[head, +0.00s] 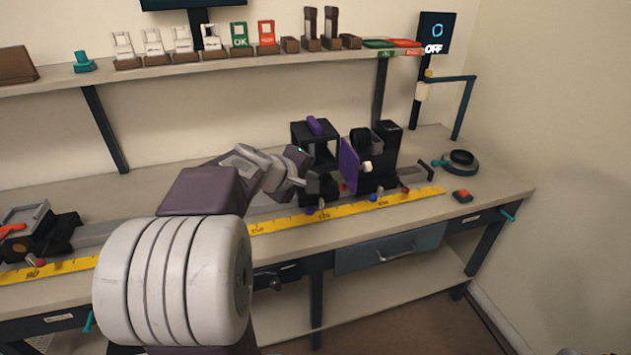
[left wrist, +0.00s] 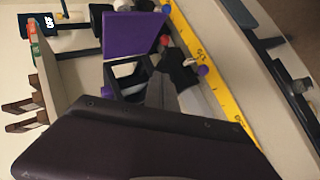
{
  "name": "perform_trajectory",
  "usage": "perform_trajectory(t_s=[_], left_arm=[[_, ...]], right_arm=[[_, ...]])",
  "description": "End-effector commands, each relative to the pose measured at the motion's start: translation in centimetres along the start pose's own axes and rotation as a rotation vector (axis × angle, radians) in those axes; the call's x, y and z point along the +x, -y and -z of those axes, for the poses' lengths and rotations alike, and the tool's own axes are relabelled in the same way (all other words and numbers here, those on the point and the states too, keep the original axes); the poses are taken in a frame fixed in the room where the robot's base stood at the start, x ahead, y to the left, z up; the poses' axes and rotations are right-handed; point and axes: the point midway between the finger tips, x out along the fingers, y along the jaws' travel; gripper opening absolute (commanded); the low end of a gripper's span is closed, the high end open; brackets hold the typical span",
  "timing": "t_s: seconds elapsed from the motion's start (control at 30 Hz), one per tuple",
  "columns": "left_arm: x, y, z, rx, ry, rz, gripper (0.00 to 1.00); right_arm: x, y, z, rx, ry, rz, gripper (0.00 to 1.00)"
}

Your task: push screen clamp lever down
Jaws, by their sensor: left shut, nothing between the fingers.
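The purple screen (head: 348,165) stands upright on a black mount (head: 378,180) on the bench rail. It also shows as a purple square in the left wrist view (left wrist: 133,34). Small red (head: 405,190) and blue (head: 373,198) knobs show low along the rail near the mounts. I cannot tell which of them is the screen clamp lever. My left gripper (head: 322,188) is shut and empty, low over the rail just left of the screen, in front of a black frame with a purple top piece (head: 314,126). Contact cannot be made out. My right gripper is not in view.
A yellow ruler (head: 346,210) runs along the rail. A black round part (head: 460,160) and a small red-topped block (head: 462,196) lie at the right end of the bench. Another carriage (head: 45,232) stands at the left. A shelf (head: 220,63) with several small parts runs behind.

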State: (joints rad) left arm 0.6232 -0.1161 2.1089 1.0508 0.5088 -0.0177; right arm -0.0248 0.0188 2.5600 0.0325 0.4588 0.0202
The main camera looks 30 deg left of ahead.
Motion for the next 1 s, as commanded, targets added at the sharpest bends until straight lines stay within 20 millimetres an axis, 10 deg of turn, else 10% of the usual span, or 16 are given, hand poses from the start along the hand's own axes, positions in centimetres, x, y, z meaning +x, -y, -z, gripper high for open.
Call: perform_trajectory(t_s=[0.4,1.0], left_arm=[[8.5,0.2,-1.4,0.002,0.004,0.000,0.00],[10.0,0.1,-2.9,0.001,-0.001,0.000,0.00]], right_arm=[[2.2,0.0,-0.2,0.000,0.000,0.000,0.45],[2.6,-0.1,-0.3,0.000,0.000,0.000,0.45]])
